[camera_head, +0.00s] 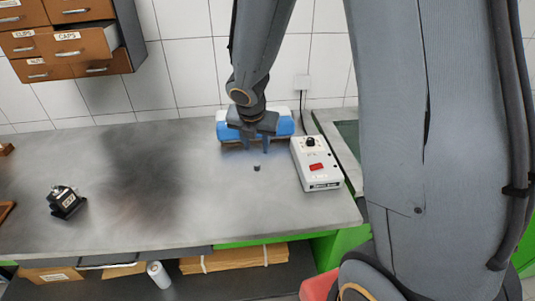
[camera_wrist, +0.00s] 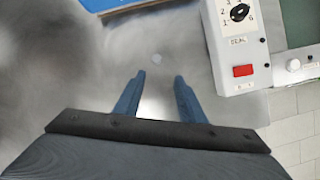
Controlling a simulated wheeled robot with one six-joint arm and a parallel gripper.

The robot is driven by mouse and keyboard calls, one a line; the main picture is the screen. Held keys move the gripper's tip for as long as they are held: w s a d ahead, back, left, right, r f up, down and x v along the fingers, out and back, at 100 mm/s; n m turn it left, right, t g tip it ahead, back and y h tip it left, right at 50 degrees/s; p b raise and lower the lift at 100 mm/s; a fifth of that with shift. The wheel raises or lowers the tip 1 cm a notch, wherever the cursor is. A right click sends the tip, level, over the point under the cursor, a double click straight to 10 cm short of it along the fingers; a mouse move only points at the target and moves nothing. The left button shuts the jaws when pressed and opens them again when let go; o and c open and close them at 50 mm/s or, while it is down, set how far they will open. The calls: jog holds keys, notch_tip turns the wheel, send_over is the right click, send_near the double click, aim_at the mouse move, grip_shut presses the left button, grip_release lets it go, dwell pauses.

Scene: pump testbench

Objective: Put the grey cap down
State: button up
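The grey cap shows as a small dark piece (camera_head: 257,168) on the grey worktop, just below my fingertips in the head view. In the wrist view a small pale grey disc (camera_wrist: 157,59), which looks like the same cap, lies on the worktop just beyond the fingertips and centred between them. My gripper (camera_head: 258,149) points down above it, and a gap shows between the cap and the fingers. The two blue-grey fingers (camera_wrist: 159,78) stand apart with nothing between them.
A white control box (camera_head: 316,163) with a dial and red button stands right of my gripper. A blue and white item (camera_head: 283,126) is behind it. A small black device (camera_head: 66,202) sits at the left. The worktop's middle (camera_head: 170,190) is clear.

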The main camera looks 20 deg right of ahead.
jog(key=s+r+m, duration=0.2)
jog(key=s+m, duration=0.5)
jog(key=m, duration=0.6)
jog(key=s+d+r+m+g+y, duration=0.1)
jog(key=s+r+m, duration=0.1)
jog(key=s+m, duration=0.6)
jog(key=m, duration=0.6)
jog(key=shift+s+d+r+g+y, duration=0.15)
jog(key=shift+d+g+y, duration=0.05)
jog(key=shift+g+y, duration=0.1)
jog(key=shift+o, duration=0.5)
jog(key=shift+s+a+r+m, duration=0.1)
jog(key=shift+s+m, duration=0.3)
jog(key=shift+m, duration=0.7)
jog(key=t+p, duration=0.1)
jog(key=t, duration=0.1)
send_near(257, 164)
jog(key=shift+b+x, duration=0.85)
jog(key=shift+x, duration=0.9)
jog(key=shift+b+x, duration=0.55)
jog(key=shift+x, duration=1.85)
grip_shut()
